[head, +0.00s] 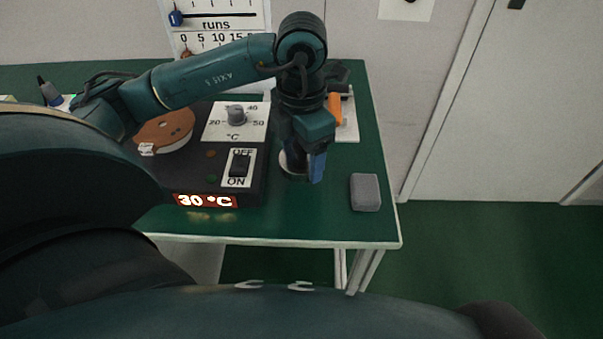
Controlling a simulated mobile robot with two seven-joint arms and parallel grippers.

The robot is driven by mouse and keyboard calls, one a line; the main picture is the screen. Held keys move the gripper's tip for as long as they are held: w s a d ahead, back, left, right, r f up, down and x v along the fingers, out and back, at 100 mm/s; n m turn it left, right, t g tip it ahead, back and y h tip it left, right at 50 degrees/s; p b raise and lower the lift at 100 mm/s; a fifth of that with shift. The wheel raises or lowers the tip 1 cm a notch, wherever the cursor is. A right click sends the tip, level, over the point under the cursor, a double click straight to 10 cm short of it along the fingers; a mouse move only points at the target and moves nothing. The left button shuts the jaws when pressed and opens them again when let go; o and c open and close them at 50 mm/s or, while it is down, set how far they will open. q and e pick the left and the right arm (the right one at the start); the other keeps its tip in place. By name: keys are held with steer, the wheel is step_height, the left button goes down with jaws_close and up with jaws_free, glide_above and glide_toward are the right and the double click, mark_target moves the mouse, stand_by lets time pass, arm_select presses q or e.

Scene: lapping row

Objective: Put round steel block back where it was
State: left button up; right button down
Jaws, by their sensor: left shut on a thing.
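The round steel block (287,167) is a pale grey disc low over or on the green table, just right of the black heater box. My left gripper (314,168) points down at it from above and is shut on it. The gripper hides most of the block, so I cannot tell whether the block touches the table. My right gripper is not in view.
The black heater box (256,181) has a switch, a dial and a 30 °C display. A brown round plate (160,128) sits on its left. A grey rounded block (366,193) lies on the right. An orange-handled item (335,109) is behind my gripper.

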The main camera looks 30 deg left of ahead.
mark_target(302, 171)
arm_select(q)
steer(key=shift+f+b, duration=0.3)
steer(key=shift+f, duration=2.25)
steer(key=shift+f, duration=0.15)
steer(key=o, duration=1.8)
